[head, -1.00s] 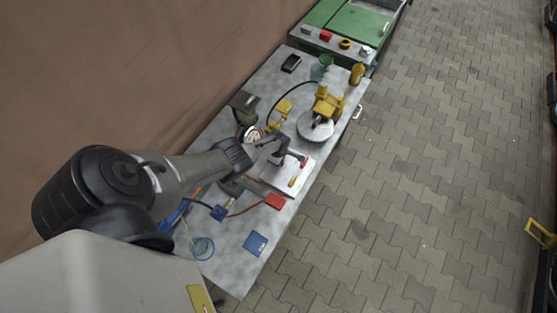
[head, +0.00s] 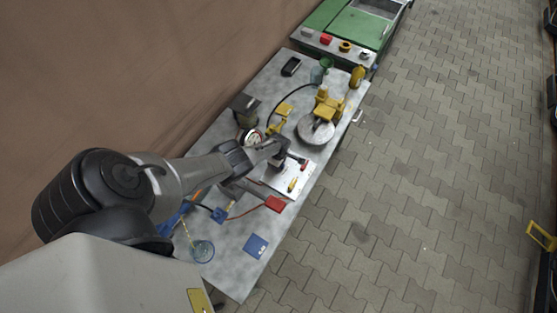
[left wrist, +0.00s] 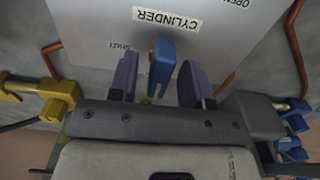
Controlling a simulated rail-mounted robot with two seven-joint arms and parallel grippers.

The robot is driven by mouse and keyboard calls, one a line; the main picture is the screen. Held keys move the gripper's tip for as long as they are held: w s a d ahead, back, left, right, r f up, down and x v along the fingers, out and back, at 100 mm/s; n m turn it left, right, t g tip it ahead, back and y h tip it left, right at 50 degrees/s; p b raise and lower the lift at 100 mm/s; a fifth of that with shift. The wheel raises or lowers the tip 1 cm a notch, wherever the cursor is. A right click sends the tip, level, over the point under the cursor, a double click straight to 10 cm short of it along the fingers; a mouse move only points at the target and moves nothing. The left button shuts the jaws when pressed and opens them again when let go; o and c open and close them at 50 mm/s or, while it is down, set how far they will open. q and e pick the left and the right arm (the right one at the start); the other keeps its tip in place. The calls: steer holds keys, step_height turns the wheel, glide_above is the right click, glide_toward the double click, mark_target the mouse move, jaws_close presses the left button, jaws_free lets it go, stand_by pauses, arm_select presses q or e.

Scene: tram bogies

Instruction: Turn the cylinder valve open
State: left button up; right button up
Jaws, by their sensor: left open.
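In the left wrist view a blue lever handle (left wrist: 162,62) stands out from a pale panel (left wrist: 215,30) with a "CYLINDER" label (left wrist: 167,18). "OPEN" is lettered at the panel's upper right, and fainter lettering is left of the lever. My left gripper (left wrist: 157,80) is open, its two purple fingers on either side of the lever, with gaps showing on both sides. In the head view my left gripper (head: 280,152) is over the white panel (head: 275,183) on the bench; the blue lever is hidden there. My right gripper is not in view.
A round gauge (head: 251,138), a yellow machine with a grey disc (head: 316,130) and a hose are close by. A glass (head: 203,251) and blue block (head: 255,246) lie on the near bench (head: 225,270).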

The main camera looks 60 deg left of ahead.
arm_select(q)
step_height(320, 180, up, 14)
steer(key=p, duration=0.9)
steer(key=shift+f, duration=0.1)
stand_by(0.3)
